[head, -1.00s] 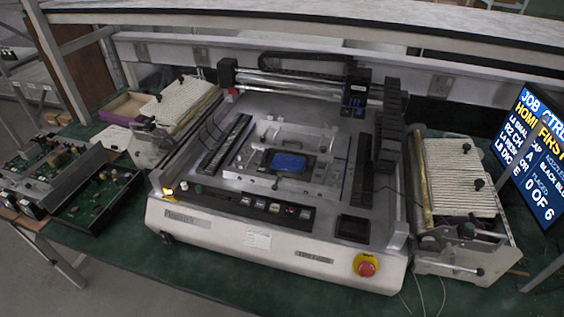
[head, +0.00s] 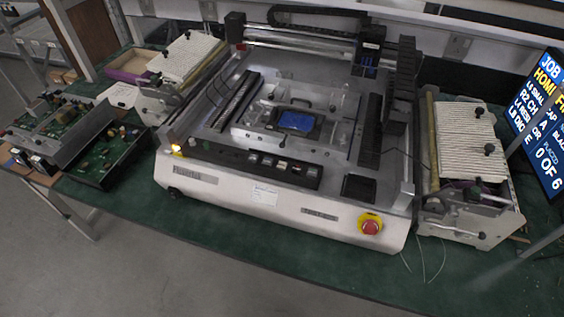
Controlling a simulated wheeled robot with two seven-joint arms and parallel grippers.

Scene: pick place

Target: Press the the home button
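A pick-and-place machine (head: 235,192) stands on the green bench in the middle of the head view. Its front panel has a dark strip with several small buttons (head: 268,162); their labels are too small to read, so I cannot tell which is the home button. A red emergency stop on a yellow base (head: 371,226) sits at the front right. A blue board (head: 296,121) lies in the holder at the machine's centre. A screen (head: 540,125) at the right shows "JOB", "HOMI" and "0 OF 6", partly cut off. Neither of my grippers shows.
Feeder racks stand left (head: 186,58) and right (head: 467,140) of the machine. Circuit boards in dark trays (head: 108,160) lie at the far left. The gantry (head: 300,38) spans the machine's back. The green bench (head: 300,262) is clear in front; thin wires hang at its right.

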